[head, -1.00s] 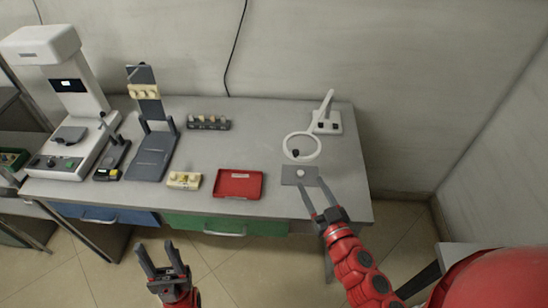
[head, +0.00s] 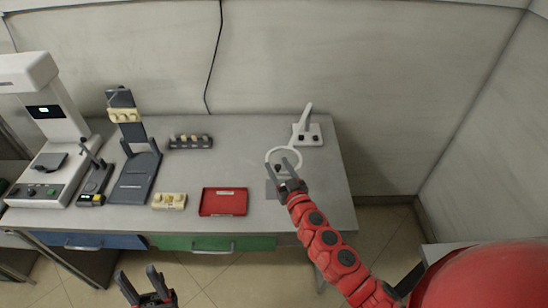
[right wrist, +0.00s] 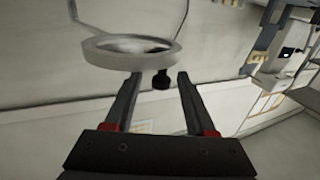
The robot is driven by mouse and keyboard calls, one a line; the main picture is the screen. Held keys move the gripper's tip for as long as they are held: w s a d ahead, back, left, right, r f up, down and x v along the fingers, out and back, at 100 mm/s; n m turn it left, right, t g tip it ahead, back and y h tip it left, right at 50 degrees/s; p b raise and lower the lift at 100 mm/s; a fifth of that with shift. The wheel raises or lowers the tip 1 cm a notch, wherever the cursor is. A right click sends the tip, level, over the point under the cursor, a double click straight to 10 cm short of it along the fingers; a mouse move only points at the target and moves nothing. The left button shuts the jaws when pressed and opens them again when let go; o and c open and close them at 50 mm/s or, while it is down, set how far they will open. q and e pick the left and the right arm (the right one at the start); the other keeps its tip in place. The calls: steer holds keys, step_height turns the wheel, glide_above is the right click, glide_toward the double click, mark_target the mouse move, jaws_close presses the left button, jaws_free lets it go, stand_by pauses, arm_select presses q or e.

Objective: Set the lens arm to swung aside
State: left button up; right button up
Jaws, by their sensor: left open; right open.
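My left gripper (head: 138,272) is open and empty in front of the table.
A red tray (head: 223,202), a cream block (head: 169,201) and a dark rack (head: 190,142) stand left of the lens. Farther left are a dark grey stand (head: 137,178) and a white instrument (head: 60,125). The tabletop between tray and lens is clear.

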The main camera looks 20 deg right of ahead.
mark_target(274, 165)
steer(key=shift+w+a, duration=0.15)
steer(key=shift+w, duration=0.7)
steer(key=shift+w+a, duration=0.1)
steer(key=shift+w, duration=0.75)
jaws_close()
